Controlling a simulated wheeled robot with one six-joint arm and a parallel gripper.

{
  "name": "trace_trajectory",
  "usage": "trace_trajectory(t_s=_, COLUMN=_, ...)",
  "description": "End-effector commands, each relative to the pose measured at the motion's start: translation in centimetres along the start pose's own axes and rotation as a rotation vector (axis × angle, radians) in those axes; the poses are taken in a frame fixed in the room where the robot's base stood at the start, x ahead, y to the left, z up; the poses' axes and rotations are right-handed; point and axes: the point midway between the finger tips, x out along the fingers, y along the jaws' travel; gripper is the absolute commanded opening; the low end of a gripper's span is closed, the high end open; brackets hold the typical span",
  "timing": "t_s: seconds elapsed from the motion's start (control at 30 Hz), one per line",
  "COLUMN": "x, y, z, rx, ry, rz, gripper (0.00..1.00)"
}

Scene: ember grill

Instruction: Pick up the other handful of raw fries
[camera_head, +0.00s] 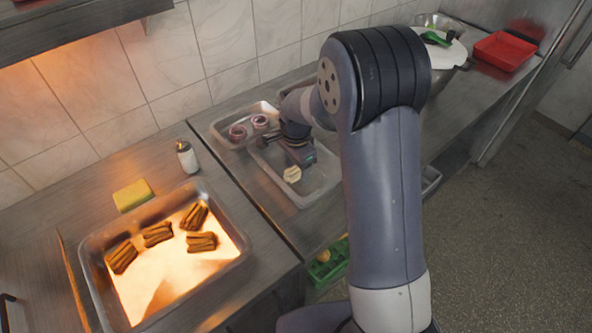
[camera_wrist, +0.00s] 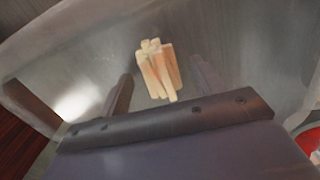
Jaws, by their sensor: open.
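One pale bundle of raw fries (camera_head: 292,174) lies in the metal tray (camera_head: 318,189) at the middle of the counter. In the wrist view the raw fries (camera_wrist: 158,70) stand out against the grey tray floor. My gripper (camera_wrist: 161,78) is open, with one finger on each side of the bundle in that view. No grip on the fries shows, and I cannot tell the exact height gap. In the head view my gripper (camera_head: 296,154) is over the tray, just behind the fries, and my arm hides part of the tray's surroundings.
Several browned fry bundles (camera_head: 158,233) lie in a brightly lit tray (camera_head: 236,222) at the lower left. A yellow sponge (camera_head: 132,195) and a bottle (camera_head: 187,157) stand behind it. A red bin (camera_head: 504,50) is far right.

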Motion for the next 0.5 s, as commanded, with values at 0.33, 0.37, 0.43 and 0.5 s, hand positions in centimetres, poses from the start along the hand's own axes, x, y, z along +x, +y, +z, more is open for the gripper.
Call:
trace_trajectory(t_s=0.33, x=-0.03, y=0.00, z=-0.01, rx=0.000, ry=0.000, rz=0.000, gripper=0.39)
trace_trajectory(t_s=0.37, x=-0.03, y=0.00, z=-0.01, rx=0.000, ry=0.000, rz=0.000, gripper=0.37)
trace_trajectory(t_s=0.43, x=-0.03, y=0.00, z=-0.01, rx=0.000, ry=0.000, rz=0.000, gripper=0.31)
trace_trajectory(t_s=0.5, x=-0.03, y=0.00, z=-0.01, rx=0.000, ry=0.000, rz=0.000, gripper=0.25)
